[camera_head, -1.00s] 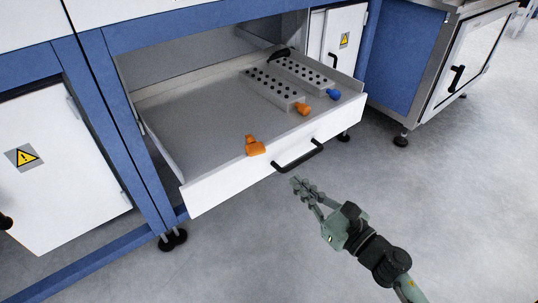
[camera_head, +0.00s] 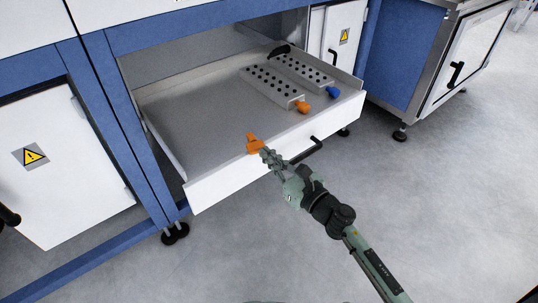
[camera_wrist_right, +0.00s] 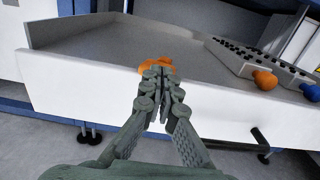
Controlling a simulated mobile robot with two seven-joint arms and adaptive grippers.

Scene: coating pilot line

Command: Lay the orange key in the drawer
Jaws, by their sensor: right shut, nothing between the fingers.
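The white drawer (camera_head: 225,172) is pulled out, with a grey floor inside. The orange key (camera_head: 253,144) is at the top of the drawer's front wall; whether it rests on the rim or stands just behind it I cannot tell. My right gripper (camera_head: 267,156) is shut and empty, its fingertips close to the key and overlapping it in the head view. In the right wrist view the orange key (camera_wrist_right: 153,64) shows just beyond the shut fingertips (camera_wrist_right: 158,76), which hide part of it; contact is unclear. My left gripper is not in view.
Two grey perforated blocks lie in the drawer's right part, one with an orange knob (camera_head: 303,107), the other with a blue knob (camera_head: 333,92). A black handle (camera_head: 307,152) sticks out from the drawer front. The drawer's left floor (camera_head: 185,120) is clear.

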